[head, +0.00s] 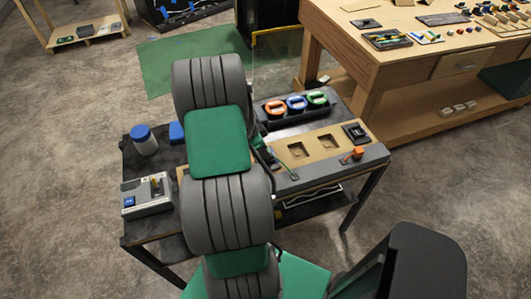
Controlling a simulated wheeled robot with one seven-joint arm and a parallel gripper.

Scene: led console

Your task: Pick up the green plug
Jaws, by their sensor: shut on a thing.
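My arm covers the middle of the head view. My gripper (266,155) shows only in part at the arm's right edge, over the left part of the console board (325,165). It is shut on the green plug, which is mostly hidden by the arm and the fingers. A thin green cable (284,168) runs from the gripper down to a small dark base on the board. I cannot tell how far the plug is above the board.
The board has two square recesses (322,141), an orange plug (357,153) and a dark square part (356,132). Behind it, a black tray holds orange (275,108), blue (296,102) and green (317,98) round pieces. A blue-lidded jar (144,140) and grey box (147,195) stand left.

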